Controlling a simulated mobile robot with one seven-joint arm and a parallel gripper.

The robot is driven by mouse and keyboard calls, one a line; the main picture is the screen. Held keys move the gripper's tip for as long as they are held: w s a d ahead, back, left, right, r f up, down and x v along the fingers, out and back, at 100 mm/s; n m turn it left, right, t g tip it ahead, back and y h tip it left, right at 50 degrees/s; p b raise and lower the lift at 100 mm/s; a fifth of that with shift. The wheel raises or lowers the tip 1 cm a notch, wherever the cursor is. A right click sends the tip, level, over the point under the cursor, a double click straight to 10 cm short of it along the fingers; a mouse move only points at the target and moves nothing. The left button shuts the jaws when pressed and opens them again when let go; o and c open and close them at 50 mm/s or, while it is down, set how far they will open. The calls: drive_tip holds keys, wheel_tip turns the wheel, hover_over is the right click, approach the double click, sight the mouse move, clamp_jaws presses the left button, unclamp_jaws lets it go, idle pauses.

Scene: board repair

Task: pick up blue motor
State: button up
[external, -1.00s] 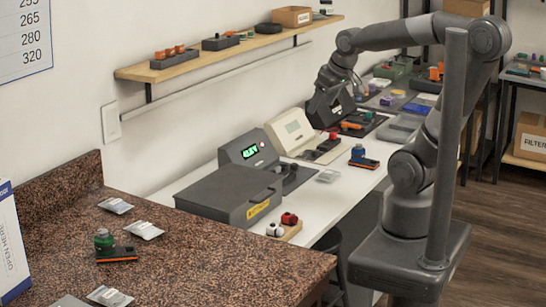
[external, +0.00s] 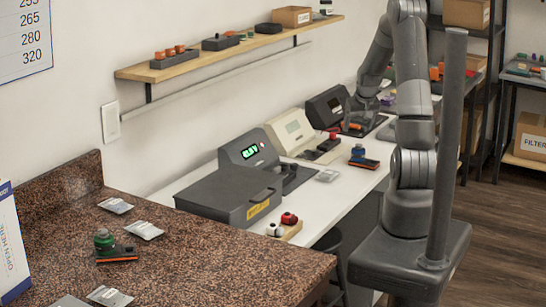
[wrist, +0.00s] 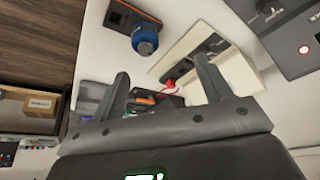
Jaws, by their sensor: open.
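The blue motor (external: 358,150) sits upright on a dark board with an orange edge (external: 370,163), on the white bench. In the wrist view the blue motor (wrist: 145,39) and its board (wrist: 122,18) are at the upper middle, beyond and between my fingertips. My gripper (external: 358,122) is lower at the back of the bench, past the blue motor and apart from it. In the wrist view my gripper (wrist: 160,66) has its two fingers spread, with nothing held between them.
Bench instruments stand along the wall: a cream one (external: 290,130), a dark one with a green display (external: 248,150) and a dark one behind (external: 325,106). A grey lidded case (external: 228,195) is nearer. A green motor (external: 104,240) stands on the granite counter (external: 200,260).

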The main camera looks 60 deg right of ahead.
sight(360, 146)
drive_tip(key=shift+m, duration=0.3)
drive_tip(key=d+f, duration=0.1)
drive_tip(key=f, duration=0.1)
drive_tip(key=d+f, duration=0.3)
drive_tip(key=f, duration=0.2)
drive_tip(key=shift+s+d, duration=0.2)
drive_tip(key=shift+w+x, duration=0.2)
drive_tip(key=shift+x, duration=2.85)
drive_tip(key=shift+a, duration=0.15)
drive_tip(key=shift+r, duration=0.1)
drive_tip(key=c, duration=1.3)
